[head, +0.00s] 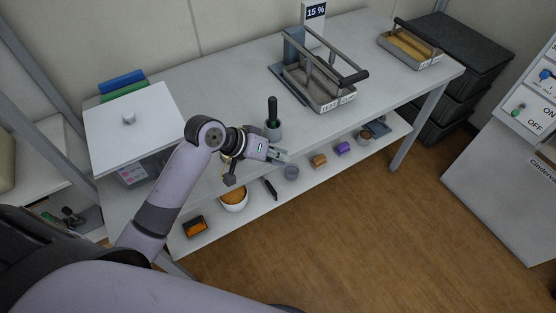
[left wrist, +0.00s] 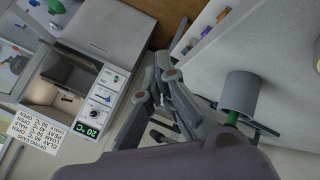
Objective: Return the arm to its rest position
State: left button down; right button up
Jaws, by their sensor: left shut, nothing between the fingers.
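My left arm reaches in from the lower left of the head view, bent at the elbow. Its gripper (head: 280,156) is shut and empty, beside the front edge of the white table (head: 215,95). A grey cup (head: 273,133) with a dark-handled tool stands on the table just behind it. In the left wrist view the closed fingers (left wrist: 168,78) show in the middle, with nothing between them. A grey cylinder (left wrist: 240,92) shows to their right. My right gripper is not in view.
A lower shelf holds a white bowl (head: 234,201), an orange block (head: 319,161) and a purple block (head: 342,148). Wooden floor (head: 350,230) is open in front.

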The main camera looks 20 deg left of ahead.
pick_arm(q)
jog(key=s+a+f+m+g+y, duration=0.1)
jog(key=s+f+y, duration=0.1)
jog(key=s, duration=0.6)
jog(key=s+a+f+g+y, duration=0.1)
jog(key=s+f+y, duration=0.1)
jog(key=s, duration=0.5)
jog(key=s+a+f+m+y, duration=0.1)
jog(key=s+a+f+y, duration=0.15)
jog(key=s, duration=0.55)
notch_tip(320, 180, down, 26)
jog(key=s+g, duration=0.2)
jog(key=s+a+f+g, duration=0.1)
jog(key=s+a+f, duration=0.1)
jog(key=s+f, duration=1.3)
jog(key=shift+s+f, duration=0.35)
jog(key=shift+s, duration=0.25)
jog(key=shift+a, duration=0.2)
